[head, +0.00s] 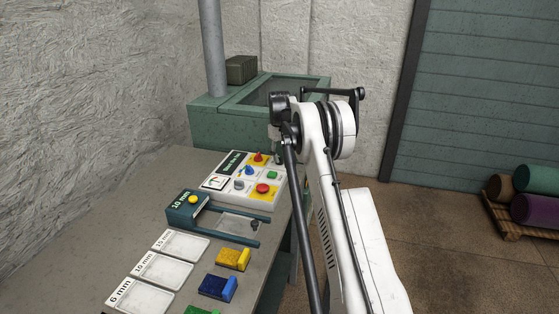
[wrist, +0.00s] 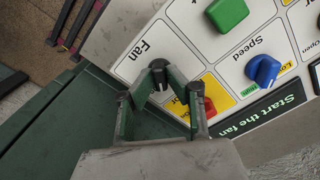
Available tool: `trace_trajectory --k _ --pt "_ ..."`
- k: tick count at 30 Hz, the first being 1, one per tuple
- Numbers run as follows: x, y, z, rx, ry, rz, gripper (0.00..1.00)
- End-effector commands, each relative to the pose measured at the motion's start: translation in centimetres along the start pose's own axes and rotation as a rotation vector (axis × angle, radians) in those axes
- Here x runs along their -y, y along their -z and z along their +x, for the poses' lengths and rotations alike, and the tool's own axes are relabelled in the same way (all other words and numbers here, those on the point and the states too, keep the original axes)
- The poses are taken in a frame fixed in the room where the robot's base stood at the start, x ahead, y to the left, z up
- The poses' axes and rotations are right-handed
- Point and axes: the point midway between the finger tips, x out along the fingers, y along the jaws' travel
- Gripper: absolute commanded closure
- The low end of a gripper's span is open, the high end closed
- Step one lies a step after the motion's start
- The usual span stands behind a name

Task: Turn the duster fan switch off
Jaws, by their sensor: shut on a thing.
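The control panel shows in the head view (head: 222,199) as a white board with several knobs and buttons on the bench. In the wrist view, its white corner cell reads "Fan" (wrist: 142,50). My gripper (wrist: 159,78) reaches into this cell, its dark fingertips close together on the fan switch. In the head view my gripper (head: 278,157) is small at the panel's far right corner. A red knob on a yellow plate (wrist: 222,95) is beside my right finger, partly hidden.
A blue knob (wrist: 263,70) labelled "Speed" and a green button (wrist: 230,12) are near in the wrist view. A green machine (head: 228,123) stands behind the panel. A teal 10 mm fixture (head: 185,208), trays and coloured blocks lie on the bench (head: 105,222).

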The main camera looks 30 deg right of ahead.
Motion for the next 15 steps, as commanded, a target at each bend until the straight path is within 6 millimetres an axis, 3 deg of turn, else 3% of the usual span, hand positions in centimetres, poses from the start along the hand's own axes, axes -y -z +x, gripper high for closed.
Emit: trace_trajectory --k 15 --pt "-0.01 0.01 0.11 0.000 0.000 -0.452 1.00"
